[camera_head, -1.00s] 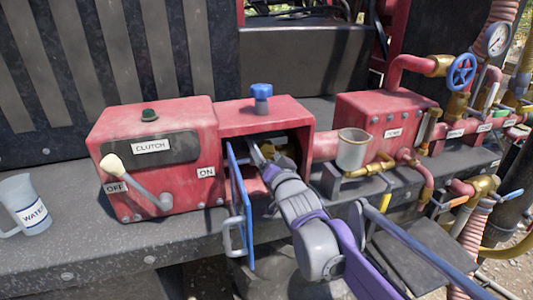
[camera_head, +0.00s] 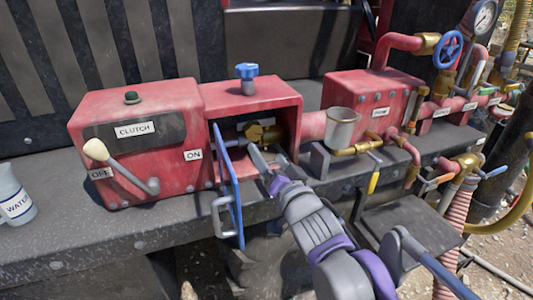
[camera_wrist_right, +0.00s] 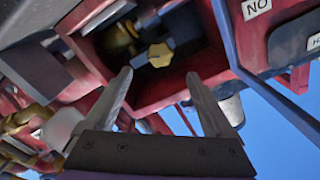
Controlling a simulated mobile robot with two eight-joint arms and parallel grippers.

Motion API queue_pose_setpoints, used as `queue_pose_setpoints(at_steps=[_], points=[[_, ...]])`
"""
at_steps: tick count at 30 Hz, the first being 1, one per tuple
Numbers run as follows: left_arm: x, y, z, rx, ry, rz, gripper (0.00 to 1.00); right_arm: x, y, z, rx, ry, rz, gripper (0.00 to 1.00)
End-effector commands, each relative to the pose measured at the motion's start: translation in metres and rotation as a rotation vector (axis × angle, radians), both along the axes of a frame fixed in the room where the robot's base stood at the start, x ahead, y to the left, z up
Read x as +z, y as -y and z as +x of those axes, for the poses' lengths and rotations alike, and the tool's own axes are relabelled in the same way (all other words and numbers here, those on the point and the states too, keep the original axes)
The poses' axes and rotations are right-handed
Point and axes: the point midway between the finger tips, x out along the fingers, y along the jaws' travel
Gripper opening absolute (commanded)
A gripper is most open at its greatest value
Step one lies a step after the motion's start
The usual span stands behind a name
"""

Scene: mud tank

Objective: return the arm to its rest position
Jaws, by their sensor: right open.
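My right gripper (camera_head: 268,160) is at the mouth of the open red box in the head view, just right of the blue door. In the right wrist view my right gripper (camera_wrist_right: 160,95) shows two spread fingers with nothing between them. The red box (camera_head: 250,95) has a blue knob (camera_head: 247,72) on top. A brass fitting (camera_head: 262,133) sits inside it, and a yellow brass valve piece (camera_wrist_right: 161,54) shows beyond the fingertips in the wrist view. My left gripper is not in view.
The blue door (camera_head: 229,190) stands open beside my right arm. The clutch box (camera_head: 135,150) with its lever (camera_head: 122,168) is at left, near a water jug (camera_head: 14,195). A metal cup (camera_head: 342,128), pipes and a yellow-handled valve (camera_head: 373,182) stand at right. The bench front (camera_head: 110,235) is clear.

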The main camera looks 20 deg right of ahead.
Motion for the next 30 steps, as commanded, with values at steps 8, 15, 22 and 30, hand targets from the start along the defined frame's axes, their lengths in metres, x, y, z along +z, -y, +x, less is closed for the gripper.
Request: queue_pose_setpoints(at_steps=[8, 15, 22, 30], points=[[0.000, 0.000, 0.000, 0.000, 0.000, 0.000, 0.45, 0.000, 0.000, 0.000, 0.000, 0.000, 0.000, 0.88], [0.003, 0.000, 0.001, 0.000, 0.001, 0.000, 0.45, -0.027, 0.007, -0.011, -0.033, -0.090, -0.056, 0.88], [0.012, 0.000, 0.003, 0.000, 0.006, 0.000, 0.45, -0.153, 0.020, -0.089, -0.036, -0.541, -0.303, 0.88], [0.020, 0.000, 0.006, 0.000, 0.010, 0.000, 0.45, -0.262, 0.006, -0.200, 0.208, -0.965, -0.514, 0.88]])
